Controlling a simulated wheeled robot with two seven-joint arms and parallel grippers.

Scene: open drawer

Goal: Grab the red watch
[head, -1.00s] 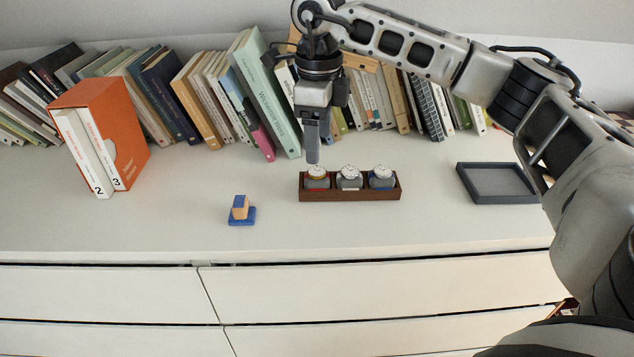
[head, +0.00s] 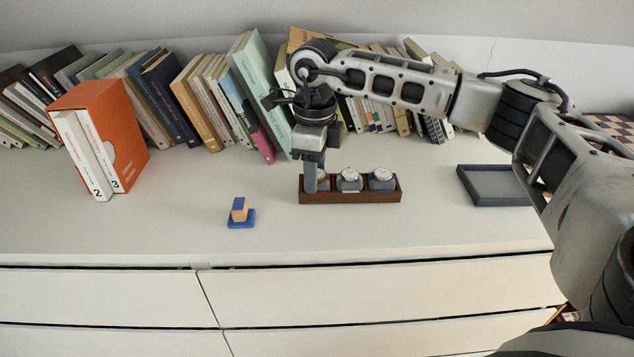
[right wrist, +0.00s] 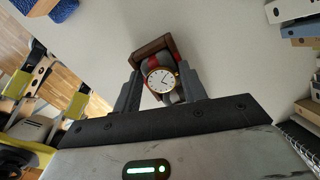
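The wooden watch box (head: 350,197) stands on the dresser top with three watches in a row. The red watch is in its leftmost compartment, mostly hidden behind my right gripper (head: 311,190) in the head view. In the right wrist view the red watch (right wrist: 161,80) shows a white dial, gold rim and red strap. My right gripper (right wrist: 160,88) is open, pointing down, with one finger on each side of this watch and small gaps visible. The middle watch (head: 349,179) and the blue watch (head: 381,179) sit to the right. My left gripper is not in view.
A grey tray (head: 495,186) lies to the right. An orange book slipcase (head: 124,130) and a row of books (head: 180,100) stand behind. The front of the top is clear.

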